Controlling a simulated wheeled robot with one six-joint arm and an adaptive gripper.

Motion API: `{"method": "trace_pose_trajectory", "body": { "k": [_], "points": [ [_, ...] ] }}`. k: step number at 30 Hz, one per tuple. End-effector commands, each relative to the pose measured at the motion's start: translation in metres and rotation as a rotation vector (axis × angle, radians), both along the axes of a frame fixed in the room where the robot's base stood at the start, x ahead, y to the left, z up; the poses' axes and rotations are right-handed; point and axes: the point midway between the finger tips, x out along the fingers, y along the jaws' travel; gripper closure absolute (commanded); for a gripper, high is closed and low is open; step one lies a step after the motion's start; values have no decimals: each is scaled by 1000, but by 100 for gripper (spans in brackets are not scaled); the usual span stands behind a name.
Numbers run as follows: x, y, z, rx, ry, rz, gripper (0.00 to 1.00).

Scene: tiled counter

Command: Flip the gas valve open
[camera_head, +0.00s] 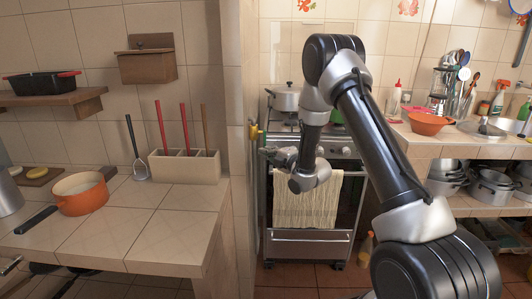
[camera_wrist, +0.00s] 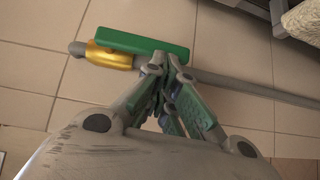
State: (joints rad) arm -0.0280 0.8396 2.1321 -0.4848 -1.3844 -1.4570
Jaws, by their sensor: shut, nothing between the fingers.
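The gas valve has a yellow body (camera_wrist: 108,56) on a thin grey pipe (camera_wrist: 250,88). Its green handle (camera_wrist: 140,42) lies roughly along the pipe in the wrist view. In the head view the yellow valve (camera_head: 254,131) is small, at the edge of the tiled wall left of the stove. My gripper (camera_wrist: 166,64) is shut and empty. Its fingertips are at the lower edge of the handle, near the handle's right end; I cannot tell whether they touch it. In the head view my gripper (camera_head: 268,151) is just below and right of the valve.
The stove (camera_head: 308,238) with a hanging towel (camera_head: 306,205) stands right of the valve, and a pot (camera_head: 285,99) sits on it. A tiled counter (camera_head: 150,222) with an orange pan (camera_head: 82,198) is at left. Another counter with an orange bowl (camera_head: 428,124) is at right.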

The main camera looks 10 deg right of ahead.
Motion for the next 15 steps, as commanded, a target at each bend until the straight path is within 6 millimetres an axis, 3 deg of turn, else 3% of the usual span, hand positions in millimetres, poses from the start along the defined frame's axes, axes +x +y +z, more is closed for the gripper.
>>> {"method": "trace_pose_trajectory", "body": {
  "k": [15],
  "points": [
    [-91, -49, 5, 1, 0, -1, 100]
  ]
}}
